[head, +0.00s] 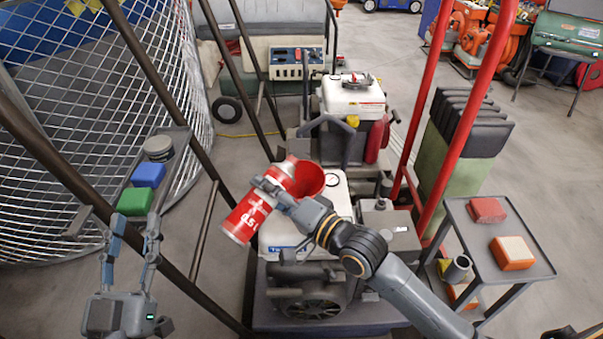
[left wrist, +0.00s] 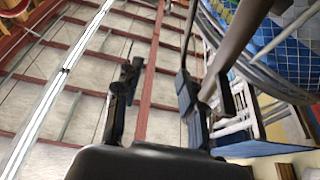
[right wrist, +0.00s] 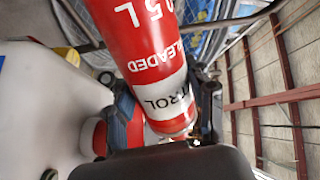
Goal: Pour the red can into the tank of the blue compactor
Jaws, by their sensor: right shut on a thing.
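The red can (head: 245,217), with white lettering, is held tilted by my right gripper (head: 274,192), which is shut around its middle. The can's upper end leans right, close to the left rim of a red funnel (head: 313,180). I cannot tell whether anything flows. The funnel stands on the white tank (head: 335,195) of the near compactor, which has blue lettering (head: 283,250). In the right wrist view the can (right wrist: 135,35) crosses the top, beside the white tank (right wrist: 45,105). My left gripper (head: 135,220) is open and empty at lower left; its fingers (left wrist: 158,95) also show apart.
A second white-topped machine (head: 352,97) stands behind. Brown bars (head: 150,75) cross at left; a red handle frame (head: 485,85) rises at right. A shelf (head: 182,150) holds green, blue and grey items. A grey cart (head: 480,235) carries red and orange boxes.

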